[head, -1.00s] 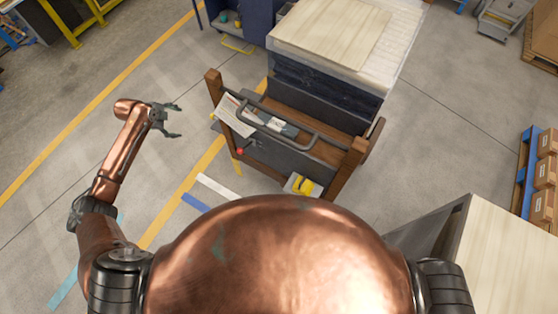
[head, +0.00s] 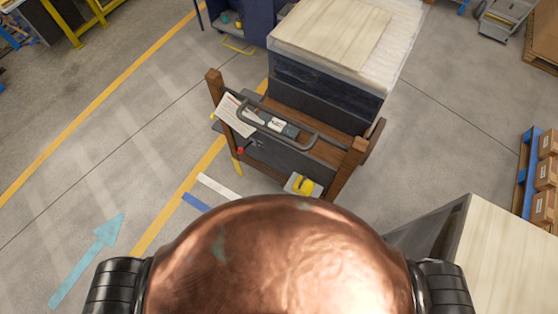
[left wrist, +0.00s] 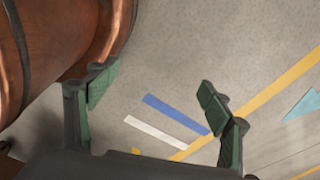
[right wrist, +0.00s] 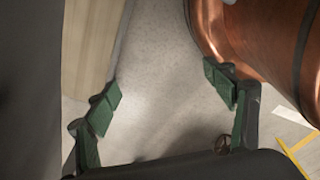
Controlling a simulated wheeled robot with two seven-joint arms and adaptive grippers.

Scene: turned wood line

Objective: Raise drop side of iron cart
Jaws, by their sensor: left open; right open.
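The iron cart (head: 360,150) stands ahead of me in the head view, with wooden corner posts and a dark bar handle along its near end. A dark panel (head: 285,154) lies below the handle between the posts; I cannot tell whether it is the drop side or how it is latched. A red knob (head: 240,150) sits at its left. My left gripper (left wrist: 155,108) is open and empty over floor in the left wrist view. My right gripper (right wrist: 168,95) is open and empty in the right wrist view. Neither gripper shows in the head view; both are apart from the cart.
A pale sheet stack (head: 330,35) rises just behind the cart. A paper sheet (head: 235,115) hangs at its left corner; a yellow item (head: 304,185) is at its near edge. A pale-topped block (head: 510,255) stands at right. Floor to the left is clear, with a blue arrow (head: 95,250).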

